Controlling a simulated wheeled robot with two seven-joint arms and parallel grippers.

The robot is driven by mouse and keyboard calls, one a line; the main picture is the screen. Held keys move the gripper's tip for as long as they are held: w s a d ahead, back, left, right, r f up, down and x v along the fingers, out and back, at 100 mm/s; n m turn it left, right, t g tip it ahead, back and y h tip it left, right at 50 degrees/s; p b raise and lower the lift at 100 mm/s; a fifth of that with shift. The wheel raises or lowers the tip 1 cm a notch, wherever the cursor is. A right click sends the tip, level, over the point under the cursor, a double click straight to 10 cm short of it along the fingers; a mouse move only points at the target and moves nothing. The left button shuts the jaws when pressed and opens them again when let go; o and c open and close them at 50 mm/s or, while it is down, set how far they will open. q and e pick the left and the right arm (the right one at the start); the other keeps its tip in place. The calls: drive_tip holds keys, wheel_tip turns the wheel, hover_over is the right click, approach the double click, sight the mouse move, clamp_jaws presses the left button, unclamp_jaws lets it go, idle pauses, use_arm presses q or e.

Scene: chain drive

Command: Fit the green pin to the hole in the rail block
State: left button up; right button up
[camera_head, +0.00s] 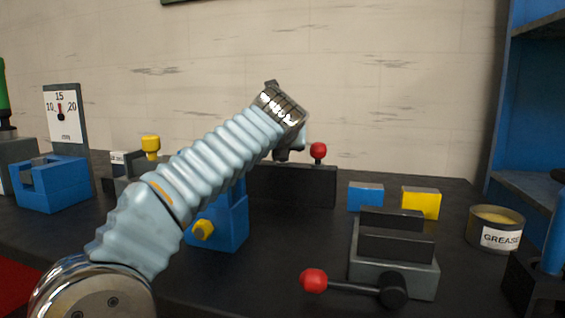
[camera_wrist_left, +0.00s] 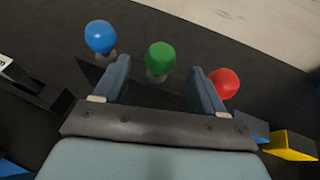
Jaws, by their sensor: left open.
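The green pin (camera_wrist_left: 160,56) has a round green head on a grey shank. In the left wrist view it shows between the two fingers of my left gripper (camera_wrist_left: 160,70), which is open with a gap on each side. The head view shows this gripper (camera_head: 290,150) over the dark long block (camera_head: 292,187), which looks like the rail block. The green pin is hidden there behind my arm. A red-headed pin (camera_head: 318,151) stands at the block's right end. I cannot tell how the green pin is seated, and no empty hole is visible. My right gripper is not in view.
A blue-headed pin (camera_wrist_left: 100,36) and the red pin (camera_wrist_left: 224,83) flank the green one. A grey vise (camera_head: 395,265) with a red-knobbed handle (camera_head: 313,281) stands front right. Blue (camera_head: 365,197) and yellow (camera_head: 421,203) blocks and a grease tin (camera_head: 497,229) stand right.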

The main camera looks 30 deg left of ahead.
use_arm(q)
drive_tip(key=x, duration=0.5)
drive_tip(key=shift+w, duration=0.1)
drive_tip(key=c, duration=1.1)
drive_tip(key=shift+p, duration=0.3)
drive_tip(key=shift+c, duration=0.8)
drive_tip(key=shift+r, duration=0.2)
